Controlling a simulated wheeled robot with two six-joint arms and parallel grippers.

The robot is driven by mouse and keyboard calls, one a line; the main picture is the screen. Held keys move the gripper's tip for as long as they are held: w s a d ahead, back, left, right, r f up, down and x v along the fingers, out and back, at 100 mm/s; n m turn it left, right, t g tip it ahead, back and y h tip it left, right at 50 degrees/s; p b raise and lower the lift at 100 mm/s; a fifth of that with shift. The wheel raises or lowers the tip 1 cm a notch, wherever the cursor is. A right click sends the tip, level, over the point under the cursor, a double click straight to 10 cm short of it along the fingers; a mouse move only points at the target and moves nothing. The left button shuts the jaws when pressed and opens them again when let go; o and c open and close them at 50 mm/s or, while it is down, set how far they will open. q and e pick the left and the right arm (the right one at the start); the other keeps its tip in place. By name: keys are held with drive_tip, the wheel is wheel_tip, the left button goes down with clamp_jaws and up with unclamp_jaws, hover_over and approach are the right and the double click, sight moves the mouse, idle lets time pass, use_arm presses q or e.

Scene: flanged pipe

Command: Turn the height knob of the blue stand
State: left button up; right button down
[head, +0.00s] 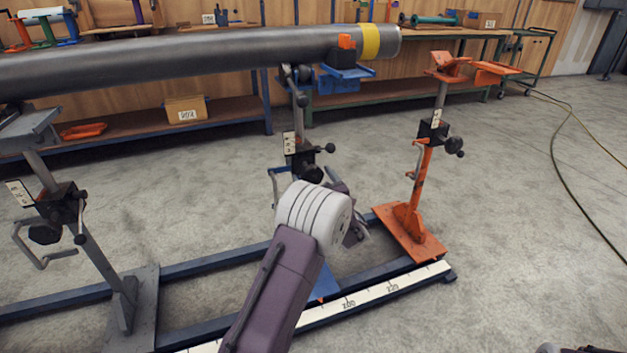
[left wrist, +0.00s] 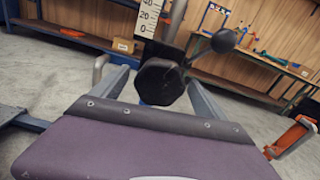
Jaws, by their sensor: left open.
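The blue stand holds up the grey pipe (head: 200,57) in the head view, with its blue top bracket (head: 347,71) near the pipe's yellow-banded end. Its black height knob (head: 312,173) sits on a black clamp block, below a white scale plate (head: 289,143). In the left wrist view the faceted knob (left wrist: 158,84) faces me. My left gripper (left wrist: 153,76) is open, with one finger on each side of the knob and visible gaps; I cannot tell how deep the knob sits between them. In the head view my white wrist hides part of the stand. My right gripper is not visible.
A ball-ended lever (left wrist: 223,40) is close to the right finger. An orange stand (head: 424,180) is to the right and a grey stand (head: 60,205) to the left. A blue floor rail with a white scale (head: 380,295) runs below. The floor at right is mostly clear.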

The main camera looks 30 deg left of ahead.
use_arm(q)
drive_tip(key=c, duration=1.4)
drive_tip(key=shift+o, duration=0.2)
drive_tip(key=shift+f+n+b, duration=0.2)
drive_tip(key=shift+n+b, duration=0.6)
drive_tip(key=shift+b, duration=0.25)
drive_tip(key=n+b, duration=0.3)
drive_tip(key=b, duration=0.1)
drive_tip(key=shift+n, duration=0.4)
drive_tip(key=shift+r+n+b, duration=0.1)
drive_tip(key=shift+n+b, duration=1)
drive_tip(key=shift+b, duration=0.3)
drive_tip(key=o, duration=1.4)
drive_tip(key=shift+c, duration=0.2)
drive_tip(key=shift+r, duration=0.1)
